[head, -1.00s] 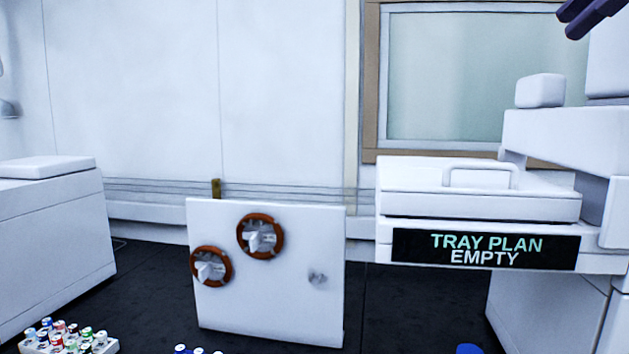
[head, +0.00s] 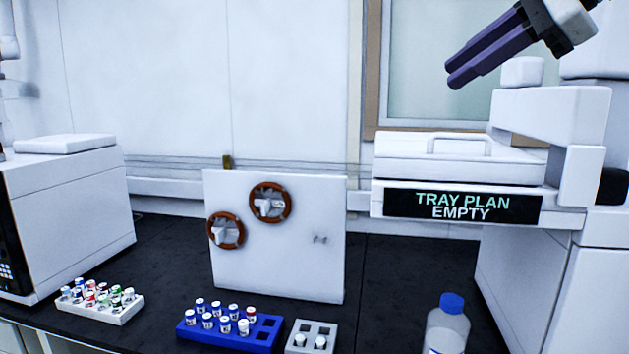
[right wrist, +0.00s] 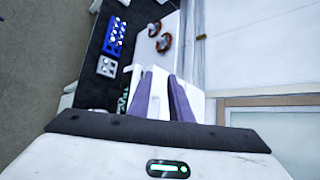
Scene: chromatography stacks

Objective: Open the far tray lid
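The white tray lid (head: 400,146) lies flat and shut on the tray at the right, with a raised bar handle (head: 459,137) on top. A black sign on the tray's front (head: 463,206) reads "TRAY PLAN EMPTY". My right gripper (head: 452,74), with two purple fingers, is above the lid and apart from it in the head view. In the right wrist view its fingers (right wrist: 163,74) stand apart with nothing clearly held between them. A white surface shows past them, partly hidden. My left gripper is not in view.
A white panel with two orange-ringed knobs (head: 275,270) stands mid-bench. Vial racks, one white (head: 122,316), one blue (head: 185,333) and one grey (head: 300,326), sit in front. A blue-capped bottle (head: 448,328) is front right. A white arm-like fixture (head: 545,112) stands right of the lid.

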